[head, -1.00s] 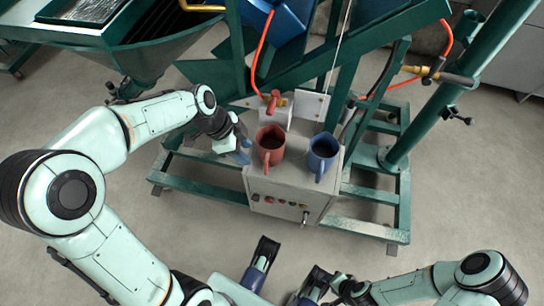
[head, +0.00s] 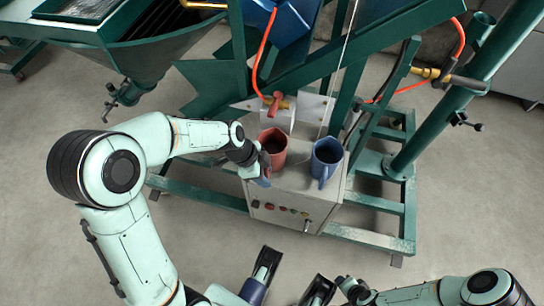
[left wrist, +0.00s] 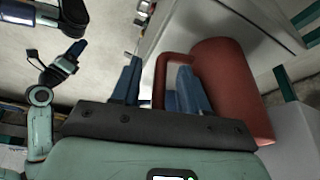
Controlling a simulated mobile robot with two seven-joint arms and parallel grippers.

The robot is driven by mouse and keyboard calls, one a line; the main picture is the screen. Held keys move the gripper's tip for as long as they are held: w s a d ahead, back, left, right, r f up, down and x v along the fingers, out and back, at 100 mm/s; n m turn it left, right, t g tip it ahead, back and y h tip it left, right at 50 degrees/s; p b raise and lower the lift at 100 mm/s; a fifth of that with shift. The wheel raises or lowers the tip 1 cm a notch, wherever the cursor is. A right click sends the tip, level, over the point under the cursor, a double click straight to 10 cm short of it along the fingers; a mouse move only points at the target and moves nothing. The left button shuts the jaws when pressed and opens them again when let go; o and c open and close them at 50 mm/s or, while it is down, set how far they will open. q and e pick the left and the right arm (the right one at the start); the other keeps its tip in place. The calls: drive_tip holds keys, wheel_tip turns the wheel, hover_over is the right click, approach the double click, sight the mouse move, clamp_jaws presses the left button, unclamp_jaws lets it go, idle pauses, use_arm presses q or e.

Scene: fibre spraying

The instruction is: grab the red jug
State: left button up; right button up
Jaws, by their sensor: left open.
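The red jug (head: 273,141) stands upright on the grey control box, its dark opening facing up. My left gripper (head: 262,172) is at its near left side. In the left wrist view the red jug (left wrist: 232,85) is large on the right, with its handle (left wrist: 161,78) reaching left. My left gripper (left wrist: 157,88) is open. The handle shows between its two blue fingers, and the right finger overlaps the gap between handle and body. I cannot tell whether either finger touches. My right arm is low in the head view; its jaw state is unclear.
A blue jug (head: 325,158) stands right of the red jug on the control box (head: 290,207), which has buttons on its front. Behind are a red-handled valve (head: 276,101), an orange hose (head: 258,60) and green frame beams.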

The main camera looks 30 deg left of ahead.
use_arm(q)
drive_tip(key=shift+f, duration=0.1)
clamp_jaws()
drive_tip(key=shift+w, duration=0.1)
idle(1.3)
